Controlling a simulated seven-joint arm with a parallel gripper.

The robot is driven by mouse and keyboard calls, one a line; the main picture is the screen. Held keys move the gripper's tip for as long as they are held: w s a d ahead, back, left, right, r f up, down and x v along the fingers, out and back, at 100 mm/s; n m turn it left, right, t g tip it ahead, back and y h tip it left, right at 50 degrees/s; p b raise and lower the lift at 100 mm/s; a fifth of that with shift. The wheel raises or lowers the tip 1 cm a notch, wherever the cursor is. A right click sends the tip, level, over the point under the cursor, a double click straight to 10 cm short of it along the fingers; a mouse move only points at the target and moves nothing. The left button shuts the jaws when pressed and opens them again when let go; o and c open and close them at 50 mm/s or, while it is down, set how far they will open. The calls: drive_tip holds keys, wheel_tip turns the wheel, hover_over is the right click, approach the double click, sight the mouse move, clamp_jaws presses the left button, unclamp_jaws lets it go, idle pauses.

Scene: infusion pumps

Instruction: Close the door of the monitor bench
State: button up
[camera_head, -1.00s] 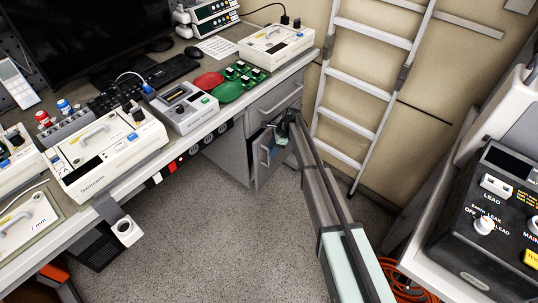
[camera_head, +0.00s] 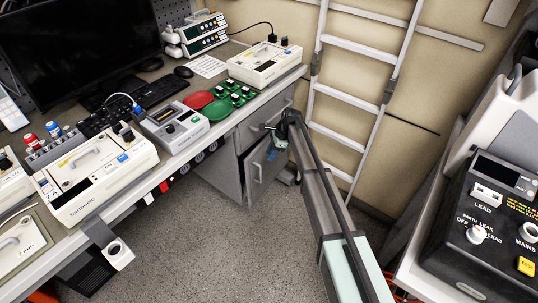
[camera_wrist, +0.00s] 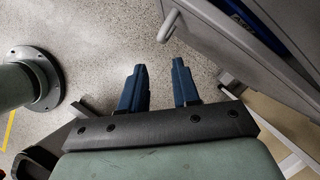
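The monitor bench (camera_head: 228,133) has a grey cabinet under its right end. The cabinet's door (camera_head: 254,183) stands ajar, with an upright bar handle on its face. In the wrist view, the door (camera_wrist: 235,50) is at the upper right, and its handle (camera_wrist: 168,25) is just beyond my fingertips. My gripper (camera_wrist: 158,80) is open, its two blue fingers apart with only floor between them. It does not appear to touch the door or handle. In the head view, my wrist and arm are beside the door's right side and hide part of the cabinet.
A drawer with a handle (camera_head: 274,117) is above the door. A white ladder (camera_head: 350,100) leans on the wall behind my arm. A tester unit (camera_head: 490,225) stands on another surface at right. The floor (camera_head: 200,240) in front is clear.

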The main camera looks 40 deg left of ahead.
drive_tip(key=d+f, duration=0.1)
drive_tip(key=w+d+f, duration=0.1)
drive_tip(key=d, duration=0.1)
drive_tip(key=shift+w+f, duration=0.35)
drive_tip(key=shift+f, duration=0.05)
drive_tip(key=c, duration=0.3)
drive_tip(key=shift+m+g+h, duration=0.3)
drive_tip(key=shift+m+g, duration=0.2)
drive_tip(key=shift+m, duration=0.2)
drive_tip(key=d+f, duration=0.4)
drive_tip(key=f, duration=0.1)
drive_tip(key=d+f, duration=0.2)
drive_tip(key=shift+s+d+f, duration=0.25)
drive_tip(key=shift+s+d, duration=0.1)
drive_tip(key=shift+d, duration=0.05)
clamp_jaws()
drive_tip(key=s+d+f+m+g+y, duration=0.2)
drive_tip(key=s+d+f+y, duration=0.15)
drive_tip(key=s+f, duration=0.25)
drive_tip(key=m+t+y, duration=0.4)
drive_tip(key=m+y, duration=0.2)
drive_tip(key=y, duration=0.6)
approach(251, 158)
drive_tip(key=shift+n, duration=0.6)
drive_tip(key=shift+s+a, duration=0.25)
drive_tip(key=shift+a, duration=1.45)
drive_tip(key=shift+s+a, duration=0.2)
drive_tip(key=shift+a, duration=1.5)
